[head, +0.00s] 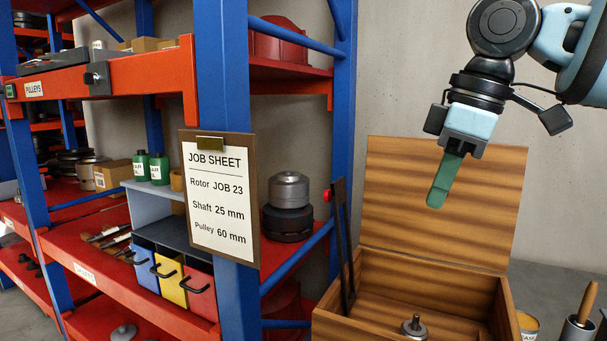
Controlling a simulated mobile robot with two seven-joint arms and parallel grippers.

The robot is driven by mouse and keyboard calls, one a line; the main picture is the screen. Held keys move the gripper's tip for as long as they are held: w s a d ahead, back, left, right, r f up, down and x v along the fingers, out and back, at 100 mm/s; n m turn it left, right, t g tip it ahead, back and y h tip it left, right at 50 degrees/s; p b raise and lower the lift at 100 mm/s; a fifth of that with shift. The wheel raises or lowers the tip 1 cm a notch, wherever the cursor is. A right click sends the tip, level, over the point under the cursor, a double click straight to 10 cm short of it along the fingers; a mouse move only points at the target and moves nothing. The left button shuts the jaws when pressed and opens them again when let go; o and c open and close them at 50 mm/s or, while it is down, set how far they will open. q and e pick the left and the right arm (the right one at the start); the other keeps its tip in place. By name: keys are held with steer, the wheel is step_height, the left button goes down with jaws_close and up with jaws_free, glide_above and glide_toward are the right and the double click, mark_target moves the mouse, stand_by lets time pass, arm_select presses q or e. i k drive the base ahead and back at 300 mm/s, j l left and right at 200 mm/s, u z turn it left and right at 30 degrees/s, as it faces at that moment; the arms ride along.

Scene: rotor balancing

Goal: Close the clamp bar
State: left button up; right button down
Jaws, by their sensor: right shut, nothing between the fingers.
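A black bar with a red knob (342,240), which looks like the clamp bar, stands upright and slightly tilted at the left side of the open wooden box (382,264). Its lower end reaches down into the box. My right gripper (437,202) is shut and empty, its green fingers pointing down in front of the raised box lid (400,200). It is to the right of the bar and apart from it. A small metal part with an upright stem (413,328) is in the box, cut by the lower picture edge. My left gripper is not in view.
A blue and red shelf rack (228,80) fills the left, with a job sheet (220,200) on its post. Dark and grey round weights (288,222) sit on its shelf near the bar. A can (527,325) and a wooden-handled tool (586,302) stand right of the box.

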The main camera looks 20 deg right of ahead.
mark_target(338, 193)
steer(key=i, duration=1.2)
